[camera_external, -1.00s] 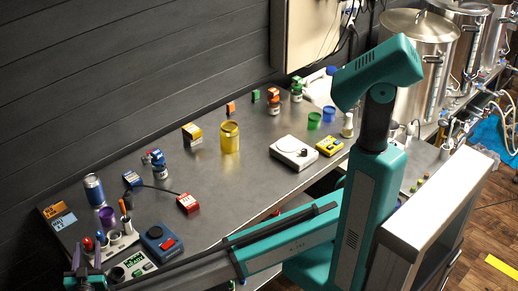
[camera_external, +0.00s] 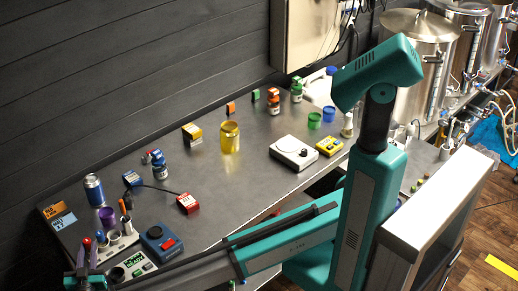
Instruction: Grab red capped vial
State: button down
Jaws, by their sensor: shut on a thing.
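The red capped vial (camera_external: 87,243) is at the lower left, at the left end of a light rack (camera_external: 125,238). My gripper (camera_external: 85,256) is shut on the vial, just below its red cap. The fingers and the arm hide the vial's lower part, so I cannot tell whether it is still seated in the rack or lifted clear.
A blue-topped vial (camera_external: 100,237) stands close on the right, with an orange-topped item (camera_external: 122,207) behind. A purple cup (camera_external: 107,218), a blue can (camera_external: 94,189) and a blue device (camera_external: 160,242) are near. The middle of the bench (camera_external: 250,185) is mostly clear.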

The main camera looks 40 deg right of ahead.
aim_at(85, 244)
jog(key=shift+r, duration=0.1)
jog(key=shift+r+b, duration=0.5)
jog(key=shift+r, duration=0.1)
jog(key=shift+r+b, duration=0.55)
jog(key=shift+r, duration=0.4)
jog(key=s+d+b, duration=0.1)
jog(key=s+d, duration=0.2)
jog(key=d, duration=0.1)
jog(key=s+d+r+b, duration=0.1)
jog(key=s+d+b, duration=0.1)
jog(key=s+d, duration=0.2)
jog(key=s+d+b, duration=0.1)
jog(key=s+d, duration=0.2)
jog(key=shift+s+d+r, duration=0.35)
jog(key=shift+s+d, duration=0.05)
